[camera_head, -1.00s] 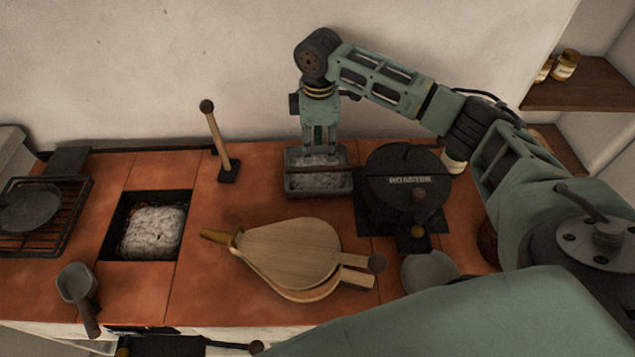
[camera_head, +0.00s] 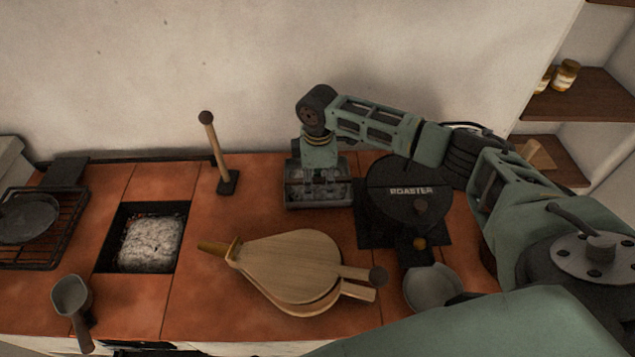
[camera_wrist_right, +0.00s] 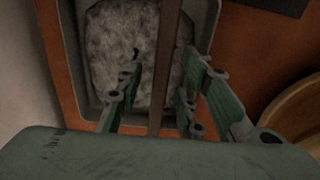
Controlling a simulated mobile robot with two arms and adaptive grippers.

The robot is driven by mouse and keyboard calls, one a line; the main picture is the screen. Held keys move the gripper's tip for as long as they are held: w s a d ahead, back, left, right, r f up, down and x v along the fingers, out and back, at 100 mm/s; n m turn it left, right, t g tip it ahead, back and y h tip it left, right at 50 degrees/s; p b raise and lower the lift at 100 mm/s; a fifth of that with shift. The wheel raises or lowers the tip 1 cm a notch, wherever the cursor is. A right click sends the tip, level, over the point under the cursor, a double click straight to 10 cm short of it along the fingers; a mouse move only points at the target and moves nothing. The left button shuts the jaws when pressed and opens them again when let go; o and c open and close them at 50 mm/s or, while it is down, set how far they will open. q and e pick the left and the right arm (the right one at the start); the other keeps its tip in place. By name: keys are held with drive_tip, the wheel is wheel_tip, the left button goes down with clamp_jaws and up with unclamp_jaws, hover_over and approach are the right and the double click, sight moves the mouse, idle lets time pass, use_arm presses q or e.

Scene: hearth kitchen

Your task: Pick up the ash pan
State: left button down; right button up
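The ash pan (camera_head: 319,205) is a grey rectangular tray holding pale ash, at the back of the tiled counter against the wall. Its dark bar handle (camera_wrist_right: 166,60) runs across the top. My right gripper (camera_head: 322,178) points down into the pan from above. In the right wrist view, the right gripper (camera_wrist_right: 161,75) has its fingers apart, one on each side of the bar, with gaps showing. Ash (camera_wrist_right: 118,45) lies below the fingers. My left gripper is not in view.
A black roaster (camera_head: 405,190) stands close to the right of the pan. Wooden bellows (camera_head: 290,265) lie in front. A short upright rod on a dark base (camera_head: 228,183) stands to the left, beyond it an ash-filled opening (camera_head: 150,243). Bare tiles lie between rod and pan.

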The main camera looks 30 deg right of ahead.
clamp_jaws()
drive_tip(key=shift+r, duration=0.15)
idle(0.5)
